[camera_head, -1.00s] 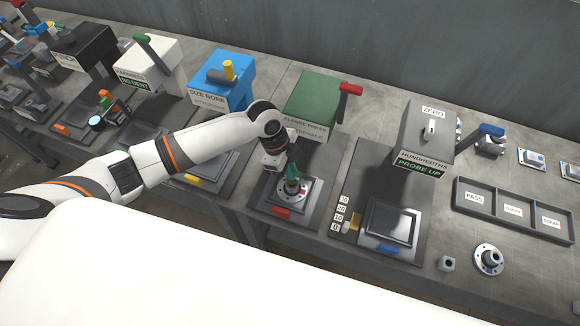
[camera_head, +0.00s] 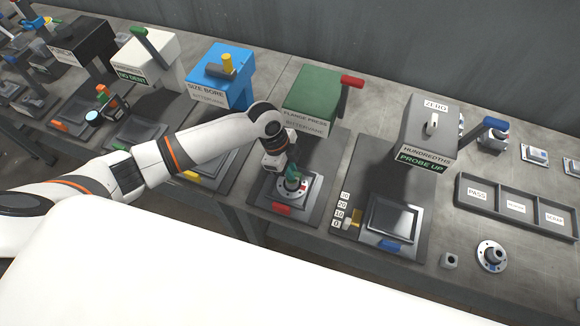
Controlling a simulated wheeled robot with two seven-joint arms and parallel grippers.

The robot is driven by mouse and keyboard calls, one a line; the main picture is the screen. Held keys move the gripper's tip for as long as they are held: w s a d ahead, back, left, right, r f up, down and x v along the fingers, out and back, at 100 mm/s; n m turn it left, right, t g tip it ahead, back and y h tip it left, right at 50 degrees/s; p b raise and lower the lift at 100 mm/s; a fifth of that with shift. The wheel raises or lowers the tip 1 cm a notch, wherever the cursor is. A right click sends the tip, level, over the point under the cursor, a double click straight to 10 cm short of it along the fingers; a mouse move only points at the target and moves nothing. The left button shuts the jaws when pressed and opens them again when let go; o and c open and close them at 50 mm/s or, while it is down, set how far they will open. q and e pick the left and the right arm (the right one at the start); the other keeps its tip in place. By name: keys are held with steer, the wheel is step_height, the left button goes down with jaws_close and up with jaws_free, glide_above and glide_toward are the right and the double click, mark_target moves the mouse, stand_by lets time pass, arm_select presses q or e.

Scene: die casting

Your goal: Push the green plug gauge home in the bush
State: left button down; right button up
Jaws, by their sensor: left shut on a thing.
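The green plug gauge (camera_head: 292,178) stands about upright at the middle of a round silver flanged bush (camera_head: 283,194). The bush lies on the plate in front of the green flange press (camera_head: 312,95). My left gripper (camera_head: 289,169) points down over the bush and is shut on the top of the green gauge. The gauge's lower end is hidden in or behind the bush's raised centre, so its depth cannot be told. My right gripper is not in view.
A red-handled lever (camera_head: 351,82) sticks out at the press's right. The blue size bore station (camera_head: 219,85) stands left, and the grey hundredths station (camera_head: 430,130) right. A pass and scrap tray (camera_head: 515,208) and a loose flange (camera_head: 491,256) lie further right.

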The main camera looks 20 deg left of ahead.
arm_select(q)
steer(key=shift+f, duration=0.25)
steer(key=c, duration=1.4)
jaws_free()
steer(key=shift+o, duration=0.2)
steer(key=shift+r, duration=0.1)
steer(key=b+v, duration=0.2)
steer(key=v, duration=1)
